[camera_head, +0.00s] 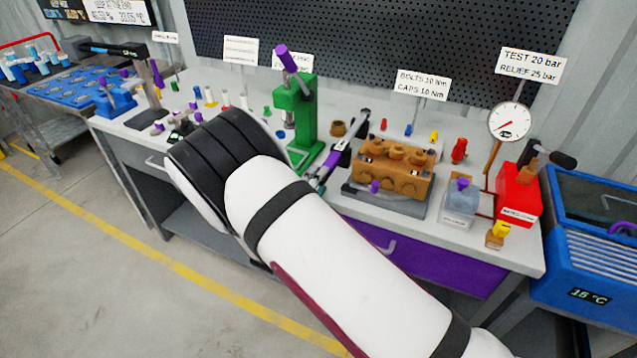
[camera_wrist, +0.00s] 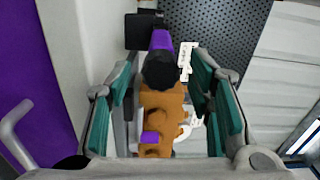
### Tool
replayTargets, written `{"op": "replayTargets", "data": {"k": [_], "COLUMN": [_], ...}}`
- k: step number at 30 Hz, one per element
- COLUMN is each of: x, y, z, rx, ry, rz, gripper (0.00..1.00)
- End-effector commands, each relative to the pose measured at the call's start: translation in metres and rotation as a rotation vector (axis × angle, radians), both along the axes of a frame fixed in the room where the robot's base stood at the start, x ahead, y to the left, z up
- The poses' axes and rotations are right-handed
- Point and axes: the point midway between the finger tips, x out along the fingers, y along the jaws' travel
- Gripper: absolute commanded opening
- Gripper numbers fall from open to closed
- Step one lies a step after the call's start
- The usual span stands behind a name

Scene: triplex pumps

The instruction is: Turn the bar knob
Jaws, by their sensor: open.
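No part is marked as the bar knob, and I cannot tell which knob it is. A tool with a purple band and a round black end (camera_wrist: 160,68) stands out between my open fingers in the wrist view; it looks clear of both. My gripper (camera_wrist: 162,110) has teal finger pads spread wide. A purple knob (camera_head: 375,187) sits at the block's front; a purple part (camera_wrist: 151,138) shows on the block in the wrist view.
A green press (camera_head: 305,120) stands left of the block. To the right are a clear box (camera_head: 459,204) with a purple top, a gauge (camera_head: 509,122) on a post and a red tank (camera_head: 517,195). A blue cooler (camera_head: 592,262) stands right of the bench.

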Motion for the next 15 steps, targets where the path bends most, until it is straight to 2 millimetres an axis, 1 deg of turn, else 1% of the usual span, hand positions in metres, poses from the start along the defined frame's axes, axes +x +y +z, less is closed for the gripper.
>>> {"op": "replayTargets", "data": {"k": [5,9,15], "x": [-0.022,-0.049,-0.085], "y": [0.009,0.019,0.031], "z": [-0.001,-0.001,-0.001], "rx": [0.000,0.001,0.000], "ry": [0.001,0.002,0.000], "rz": [0.003,0.005,0.003], "gripper": [0.47,0.47,0.47]}}
